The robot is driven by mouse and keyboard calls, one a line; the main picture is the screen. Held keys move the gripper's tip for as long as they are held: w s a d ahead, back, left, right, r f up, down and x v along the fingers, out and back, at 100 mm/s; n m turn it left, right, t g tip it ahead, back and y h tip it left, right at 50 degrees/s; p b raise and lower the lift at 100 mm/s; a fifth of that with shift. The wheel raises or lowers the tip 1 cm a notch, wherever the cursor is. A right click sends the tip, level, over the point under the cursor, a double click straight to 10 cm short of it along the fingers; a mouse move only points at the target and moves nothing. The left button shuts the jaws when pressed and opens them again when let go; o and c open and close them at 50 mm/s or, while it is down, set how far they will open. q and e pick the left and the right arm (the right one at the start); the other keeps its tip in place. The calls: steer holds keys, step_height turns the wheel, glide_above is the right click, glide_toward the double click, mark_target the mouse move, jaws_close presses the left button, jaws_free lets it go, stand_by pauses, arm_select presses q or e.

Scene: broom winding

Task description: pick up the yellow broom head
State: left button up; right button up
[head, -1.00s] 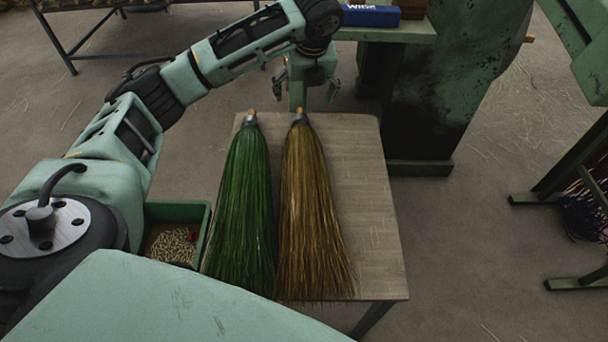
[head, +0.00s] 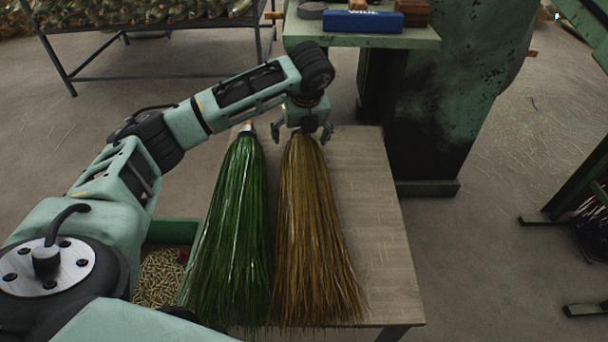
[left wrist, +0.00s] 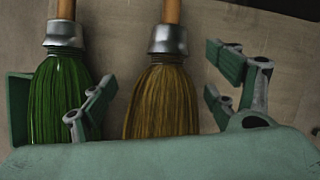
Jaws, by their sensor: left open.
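The yellow broom head (head: 316,230) lies on the small wooden table with its bristles toward me. Its bound neck is hidden under my left gripper in the head view. In the left wrist view, the yellow broom head (left wrist: 161,103) shows a metal collar and wooden stub, with one finger on each side. My left gripper (head: 302,133) is open above its neck, and it also shows in the left wrist view (left wrist: 160,95). I cannot tell whether the fingers touch the bristles. The green broom head (head: 232,230) lies just left of the yellow one. My right gripper is not in view.
A green bin (head: 172,231) of small brass-coloured pieces stands left of the table (head: 375,215). Behind is a green machine with a shelf (head: 430,38) holding a blue box (head: 362,21). The table's right side is clear.

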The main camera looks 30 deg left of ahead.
arm_select(q)
steer(key=shift+x, duration=1.15)
steer(key=shift+r, duration=0.1)
steer(key=c, duration=1.8)
